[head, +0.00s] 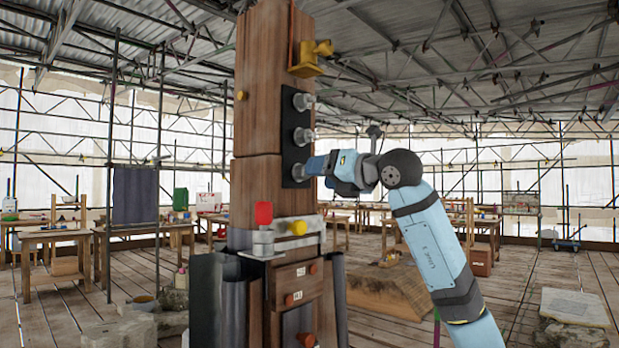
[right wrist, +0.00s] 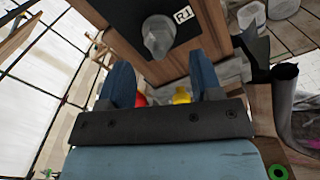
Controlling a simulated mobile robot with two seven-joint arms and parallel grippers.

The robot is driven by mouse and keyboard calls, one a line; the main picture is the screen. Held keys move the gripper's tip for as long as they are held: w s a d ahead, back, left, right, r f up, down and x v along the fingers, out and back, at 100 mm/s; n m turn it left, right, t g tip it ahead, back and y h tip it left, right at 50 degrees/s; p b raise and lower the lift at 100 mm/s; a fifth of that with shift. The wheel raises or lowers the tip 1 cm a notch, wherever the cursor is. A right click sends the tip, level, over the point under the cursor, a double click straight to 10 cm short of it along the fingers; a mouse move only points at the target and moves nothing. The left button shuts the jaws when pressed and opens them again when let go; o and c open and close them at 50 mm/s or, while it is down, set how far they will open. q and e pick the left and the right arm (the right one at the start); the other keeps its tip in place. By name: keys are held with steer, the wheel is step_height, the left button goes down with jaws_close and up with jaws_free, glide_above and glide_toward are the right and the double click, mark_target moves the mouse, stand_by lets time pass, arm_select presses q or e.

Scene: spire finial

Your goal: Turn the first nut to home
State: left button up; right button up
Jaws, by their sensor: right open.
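A tall wooden post (head: 262,110) carries a black plate (head: 291,120) with a column of grey nuts: a top one (head: 303,102), a middle one (head: 304,135) and a lowest one (head: 302,170). I cannot tell which is the first nut. My right gripper (head: 318,165) is at the lowest nut, reaching in from the right and partly covering it. In the right wrist view my fingers (right wrist: 160,66) are open, and a grey nut (right wrist: 158,36) stands ahead between their lines, beside a label R1 (right wrist: 182,14). Contact is not visible. My left gripper is not in view.
A yellow bracket (head: 312,60) juts from the post above the plate. A red-topped piece (head: 264,214) stands on a ledge lower down, near a yellow knob (head: 297,228). A timber block (head: 388,290) lies on the plank floor behind. Workbenches stand further back.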

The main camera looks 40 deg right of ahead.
arm_select(q)
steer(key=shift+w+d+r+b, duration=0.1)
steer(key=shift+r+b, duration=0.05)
steer(key=shift+b, duration=0.4)
arm_select(e)
steer(key=s, duration=0.8)
steer(key=shift+s+d, duration=0.35)
steer(key=shift+s, duration=0.05)
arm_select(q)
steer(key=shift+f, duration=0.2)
